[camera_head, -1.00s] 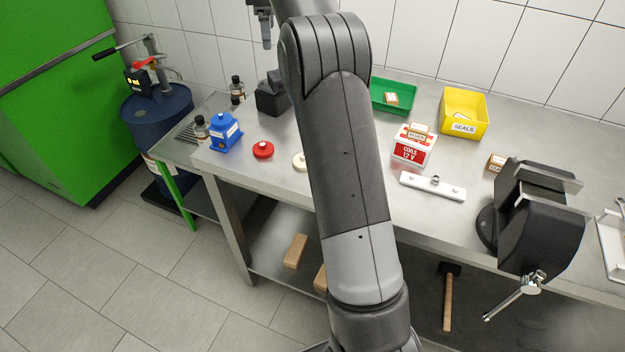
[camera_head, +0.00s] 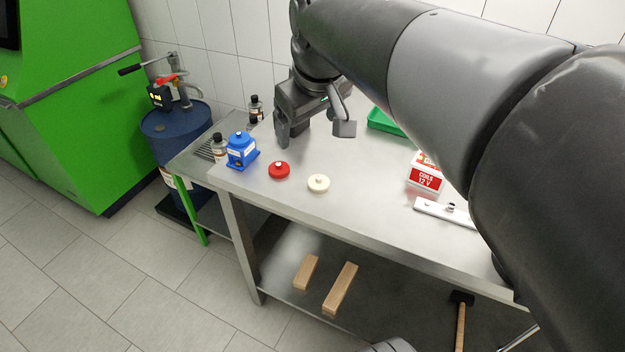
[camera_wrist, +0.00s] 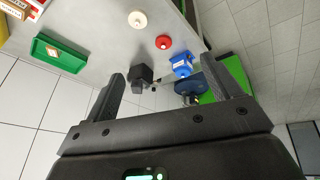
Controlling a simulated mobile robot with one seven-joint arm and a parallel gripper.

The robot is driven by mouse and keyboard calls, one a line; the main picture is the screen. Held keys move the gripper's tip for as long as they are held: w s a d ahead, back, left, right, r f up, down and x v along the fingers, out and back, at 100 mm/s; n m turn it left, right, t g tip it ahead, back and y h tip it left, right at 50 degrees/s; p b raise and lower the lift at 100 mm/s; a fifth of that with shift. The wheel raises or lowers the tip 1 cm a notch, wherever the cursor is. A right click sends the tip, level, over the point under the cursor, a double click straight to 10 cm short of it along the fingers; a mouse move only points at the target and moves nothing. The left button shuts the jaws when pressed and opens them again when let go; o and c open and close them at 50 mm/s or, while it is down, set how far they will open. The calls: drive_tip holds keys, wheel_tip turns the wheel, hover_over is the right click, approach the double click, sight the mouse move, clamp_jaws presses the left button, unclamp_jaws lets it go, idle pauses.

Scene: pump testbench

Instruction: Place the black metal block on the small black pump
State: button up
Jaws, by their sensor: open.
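A dark black block-shaped body (camera_wrist: 143,74) stands on the bench in the wrist view, with a smaller black piece (camera_wrist: 137,88) at its upper end. I cannot tell for certain which is the block and which the pump, or whether they are joined. My gripper (camera_head: 314,135) is open above the back left of the bench, its fingers pointing down. In the wrist view, the black body shows between the fingers of my gripper (camera_wrist: 163,72), nearer the left finger and apart from it. In the head view my gripper hides most or all of the black body.
A blue pump-like unit (camera_head: 241,150), a red disc (camera_head: 279,170) and a cream disc (camera_head: 318,184) stand on the bench (camera_head: 330,215). Dark bottles (camera_head: 256,108) stand behind. A green tray (camera_head: 385,122) and a red-white box (camera_head: 426,172) lie right. A blue drum (camera_head: 178,128) stands left.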

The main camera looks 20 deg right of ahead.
drive_tip(key=s+f+m+t, duration=0.1)
drive_tip(key=s+f+m, duration=0.2)
drive_tip(key=s+f, duration=0.6)
drive_tip(key=s, duration=0.3)
drive_tip(key=shift+a+f+m, duration=0.3)
drive_tip(key=shift+a+m, duration=0.1)
idle(0.4)
